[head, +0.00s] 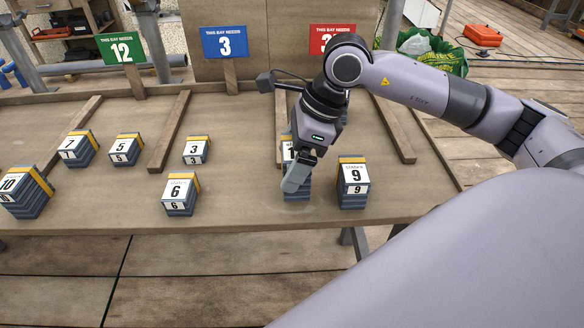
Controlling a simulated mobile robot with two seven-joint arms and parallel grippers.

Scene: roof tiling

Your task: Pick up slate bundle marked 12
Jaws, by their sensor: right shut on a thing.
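My right gripper (295,183) comes down from above at the middle right of the bench and is shut on a slate bundle (287,153). My left gripper is not in view.
Bundle 9 (353,182) stands close to the right of my gripper. Bundles 6 (181,194), 3 (196,150), 5 (125,150), 7 (77,149) and 10 (25,193) stand left. Behind are signs 12 (121,49), 3 (225,41) and a partly hidden red one (328,36). Wooden strips divide the bench.

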